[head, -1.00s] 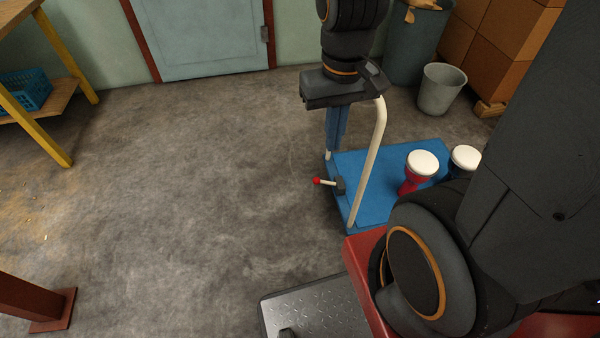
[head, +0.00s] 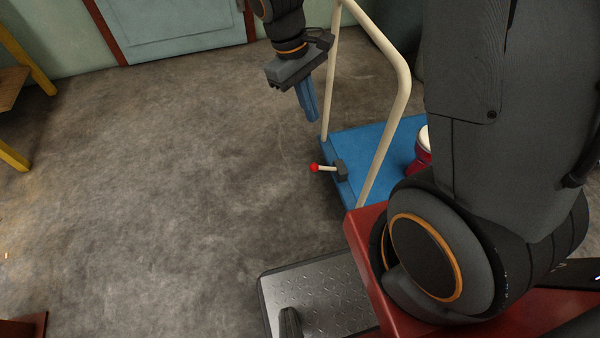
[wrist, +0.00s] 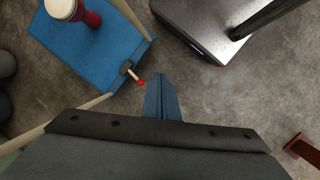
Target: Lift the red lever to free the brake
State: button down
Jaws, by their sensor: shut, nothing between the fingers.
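The brake lever is a short pale rod with a red ball end (head: 315,168), fixed to a dark block on the near left side of the blue cart (head: 333,153). In the wrist view the red ball (wrist: 141,83) lies just left of my fingertips. My gripper (head: 312,118) has blue fingers pointing down. They are shut and empty, apart from the lever, above and behind it in the head view. My gripper also shows in the wrist view (wrist: 160,77). How high the fingertips are above the lever is hard to tell.
The cart's pale handle (head: 385,140) rises close to my gripper on the right. A red goblet drum (head: 421,155) with a white top stands on the cart, partly hidden by my arm. The grey floor (head: 170,180) to the left is clear.

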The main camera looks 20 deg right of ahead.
jog(key=w+a+f+n+h+b, duration=0.25)
jog(key=w+f+b, duration=0.3)
jog(key=f, duration=0.75)
jog(key=w+a+f+n+t+h+b, duration=0.1)
jog(key=w+a+f+n+b, duration=0.35)
jog(key=f, duration=0.85)
jog(key=w+a+f+n+h+b, duration=0.1)
jog(key=w+f+n+h+b, duration=0.15)
jog(key=w+f+b, duration=0.75)
jog(key=s+d+f+b, duration=0.2)
jog(key=s+d+f, duration=0.4)
jog(key=d+f, duration=0.2)
jog(key=shift+d+f, duration=0.15)
jog(key=shift+d, duration=0.9)
jog(key=shift+s, duration=0.1)
